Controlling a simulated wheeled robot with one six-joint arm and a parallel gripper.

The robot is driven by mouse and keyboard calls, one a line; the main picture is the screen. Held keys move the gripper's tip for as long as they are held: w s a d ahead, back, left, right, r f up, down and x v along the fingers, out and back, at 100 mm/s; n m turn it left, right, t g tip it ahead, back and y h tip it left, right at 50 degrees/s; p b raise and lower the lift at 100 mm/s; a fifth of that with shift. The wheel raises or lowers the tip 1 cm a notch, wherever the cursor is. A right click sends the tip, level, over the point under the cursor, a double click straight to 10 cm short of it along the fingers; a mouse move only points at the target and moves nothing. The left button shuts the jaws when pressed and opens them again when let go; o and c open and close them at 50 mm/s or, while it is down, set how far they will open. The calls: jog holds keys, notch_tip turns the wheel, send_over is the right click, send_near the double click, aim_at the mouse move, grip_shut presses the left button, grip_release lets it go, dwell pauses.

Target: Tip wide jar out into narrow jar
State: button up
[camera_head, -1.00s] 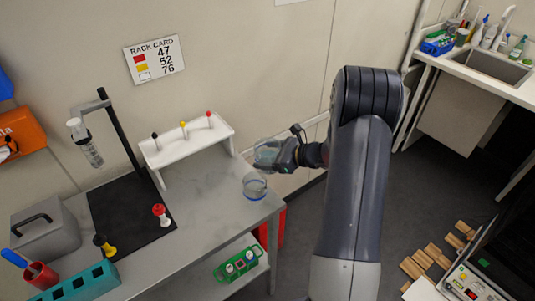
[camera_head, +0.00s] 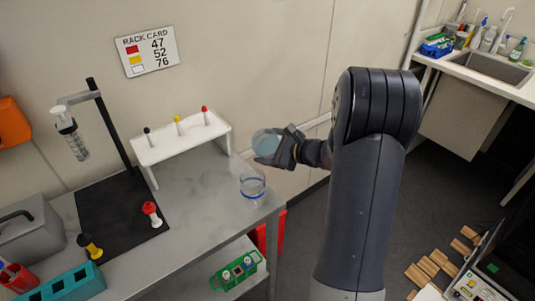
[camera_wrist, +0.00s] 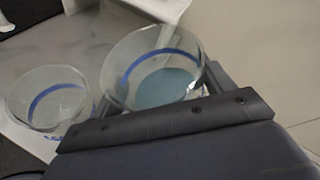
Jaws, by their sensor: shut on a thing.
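My gripper (camera_head: 286,146) is shut on a clear round jar with a blue band, which looks like the wide jar (camera_head: 266,142). This jar is held in the air above the table's right end and looks tilted. In the wrist view the held jar (camera_wrist: 148,50) has blue-grey liquid in it. The other clear jar, which looks like the narrow jar (camera_head: 253,189), stands upright near the table's right edge, with a blue band. It is below the held jar, and in the wrist view (camera_wrist: 46,100) it lies to its left. No liquid stream is visible between them.
A white rack (camera_head: 180,142) with several coloured-top pegs stands at the back of the grey table. A black mat (camera_head: 122,215) with a stand is to the left. A green holder (camera_head: 237,272) sits on the lower shelf.

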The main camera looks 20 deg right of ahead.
aim_at(253, 140)
jog(key=shift+s+a+r+n+t+b, duration=0.35)
jog(key=shift+s+a+r+n+b, duration=0.25)
jog(key=shift+b, duration=0.35)
jog(key=shift+s+a+r+n+t+b, duration=0.35)
jog(key=shift+r+n+b, duration=0.3)
jog(key=shift+b, duration=0.3)
jog(key=shift+s+r+h, duration=0.2)
jog(key=shift+r+h, duration=0.1)
jog(key=shift+r, duration=0.15)
jog(key=shift+a+n+b, duration=0.1)
jog(key=shift+n+b, duration=0.15)
jog(key=shift+b, duration=0.45)
jog(key=shift+s+a+r+n+t+b, duration=0.2)
jog(key=shift+r+n+t+b, duration=0.3)
jog(key=shift+b, duration=1.4)
jog(key=shift+s+a+r+n+t+b, duration=0.2)
jog(key=shift+n+b, duration=0.4)
jog(key=shift+b, duration=1.5)
jog(key=shift+s+d+f+n+t+b, duration=0.1)
jog(key=shift+n+t+b, duration=0.35)
jog(key=shift+b, duration=1.6)
